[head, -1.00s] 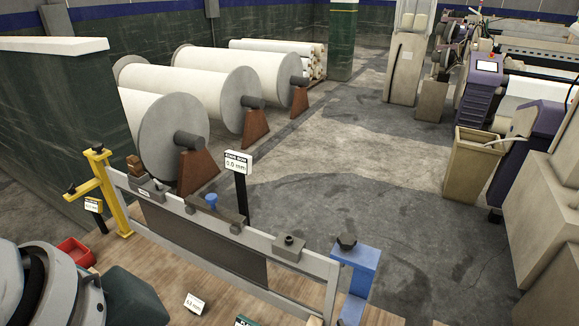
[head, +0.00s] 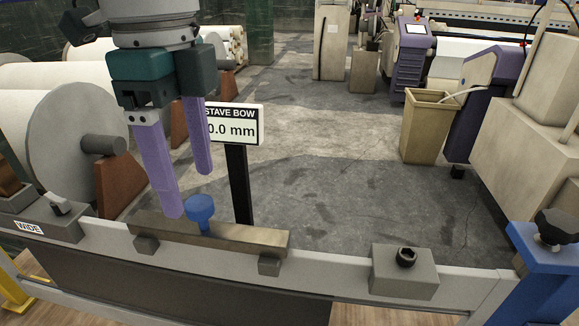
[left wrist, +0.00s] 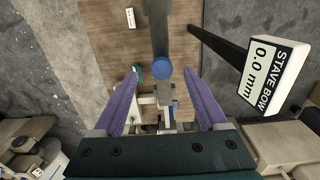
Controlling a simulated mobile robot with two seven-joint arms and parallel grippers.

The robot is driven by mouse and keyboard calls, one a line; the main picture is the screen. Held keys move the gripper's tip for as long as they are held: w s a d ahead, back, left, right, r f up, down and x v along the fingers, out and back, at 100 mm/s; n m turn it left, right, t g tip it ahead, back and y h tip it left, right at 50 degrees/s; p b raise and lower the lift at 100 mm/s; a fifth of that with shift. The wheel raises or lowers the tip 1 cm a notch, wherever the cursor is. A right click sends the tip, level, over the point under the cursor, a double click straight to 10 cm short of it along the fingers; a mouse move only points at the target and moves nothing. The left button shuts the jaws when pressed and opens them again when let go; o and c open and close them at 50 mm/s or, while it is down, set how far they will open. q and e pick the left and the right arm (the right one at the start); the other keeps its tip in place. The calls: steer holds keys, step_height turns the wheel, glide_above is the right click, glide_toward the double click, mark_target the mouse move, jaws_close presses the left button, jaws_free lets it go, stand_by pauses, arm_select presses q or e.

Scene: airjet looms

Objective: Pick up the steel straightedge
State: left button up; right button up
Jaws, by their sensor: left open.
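The steel straightedge (head: 235,237) is a grey-brown bar on two small feet with a blue knob (head: 201,209) on top. It lies along the top rail of the light grey frame (head: 330,263). My left gripper (head: 188,193) points down with two purple fingers, apart and empty, just above the bar near the knob. In the left wrist view the blue knob (left wrist: 164,72) shows between the open fingertips (left wrist: 160,76). I cannot tell whether a finger touches the bar. My right gripper is not in view.
A "STAVE BOW 0.0 mm" display (head: 235,125) on a black post stands close behind the fingers. A block marked WIDE (head: 40,223), a grey clamp block (head: 405,272) and a blue bracket (head: 547,262) sit along the frame. White rolls (head: 75,130) stand behind at left.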

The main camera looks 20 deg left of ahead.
mark_target(198, 201)
arm_select(q)
step_height(198, 201, down, 7)
steer(key=shift+w+d+r+p, duration=0.1)
steer(key=shift+w+p, duration=0.05)
steer(key=shift+p, duration=0.45)
jaws_close()
stand_by(0.6)
